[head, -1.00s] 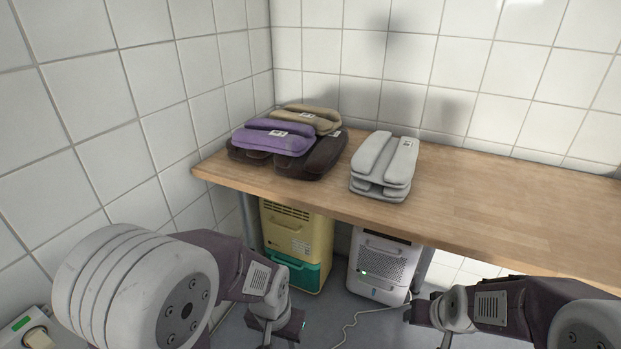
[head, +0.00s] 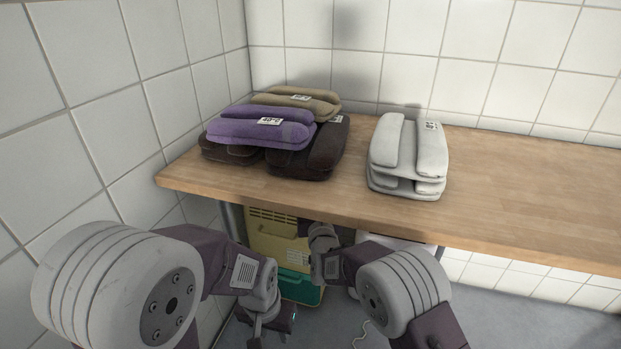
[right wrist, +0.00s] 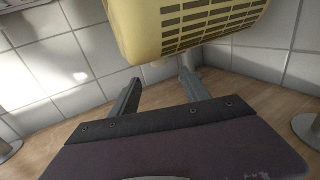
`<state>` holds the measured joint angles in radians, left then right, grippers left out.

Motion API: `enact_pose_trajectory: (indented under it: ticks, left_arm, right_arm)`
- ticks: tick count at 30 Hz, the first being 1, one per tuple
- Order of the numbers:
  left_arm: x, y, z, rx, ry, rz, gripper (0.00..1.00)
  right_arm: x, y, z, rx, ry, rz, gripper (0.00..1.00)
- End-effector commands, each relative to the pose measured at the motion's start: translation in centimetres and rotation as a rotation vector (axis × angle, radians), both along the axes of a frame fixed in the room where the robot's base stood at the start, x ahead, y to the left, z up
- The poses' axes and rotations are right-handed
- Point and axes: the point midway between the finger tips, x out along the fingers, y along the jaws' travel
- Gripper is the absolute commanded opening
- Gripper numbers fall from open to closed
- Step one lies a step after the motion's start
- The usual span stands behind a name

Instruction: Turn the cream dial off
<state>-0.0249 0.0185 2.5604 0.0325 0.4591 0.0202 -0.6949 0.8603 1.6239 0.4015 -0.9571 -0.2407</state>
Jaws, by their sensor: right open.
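No cream dial shows clearly in the current views. My left gripper (head: 272,328) hangs low at the bottom of the head view, left of centre; whether its jaws are apart is too small to tell. My right arm reaches toward the space under the table, and its fingers are hidden in the head view. In the right wrist view my right gripper (right wrist: 160,80) is open and empty, its fingertips pointing toward a yellow slotted body (right wrist: 190,28). A yellow and teal appliance (head: 272,228) stands under the table in the head view, partly covered by my arms.
A wooden table (head: 500,205) spans the view. On it are a stack of purple, tan and dark folded items (head: 255,132) and a grey stack (head: 408,155). A white appliance (head: 398,241) is mostly hidden behind my right arm. The table's right side is clear.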

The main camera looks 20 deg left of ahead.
Motion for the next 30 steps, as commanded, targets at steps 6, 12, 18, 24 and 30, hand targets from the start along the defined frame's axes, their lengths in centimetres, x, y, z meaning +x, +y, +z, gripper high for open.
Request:
enact_pose_trajectory:
  ticks: [6,12,18,24,30]
  left_arm:
    - [0.0,0.0,-0.3,0.0,-0.001,0.0,0.36]
    - [0.0,0.0,-1.9,0.0,0.0,0.0,0.36]
    - [0.0,0.0,-2.4,0.0,0.0,0.0,0.36]
    - [0.0,0.0,-2.4,0.0,0.0,0.0,0.36]
    - [0.0,0.0,-2.4,0.0,0.0,0.0,0.36]
  right_arm:
    - [3.4,1.2,-0.6,0.002,-0.001,-0.002,0.55]
    - [6.5,2.3,-0.4,0.0,0.0,-0.001,0.55]
    - [7.9,2.9,-0.2,-0.001,0.003,-0.002,0.55]
    - [8.2,3.1,0.0,-0.002,0.003,0.0,0.55]
    - [8.2,3.0,0.0,-0.002,0.003,0.0,0.38]
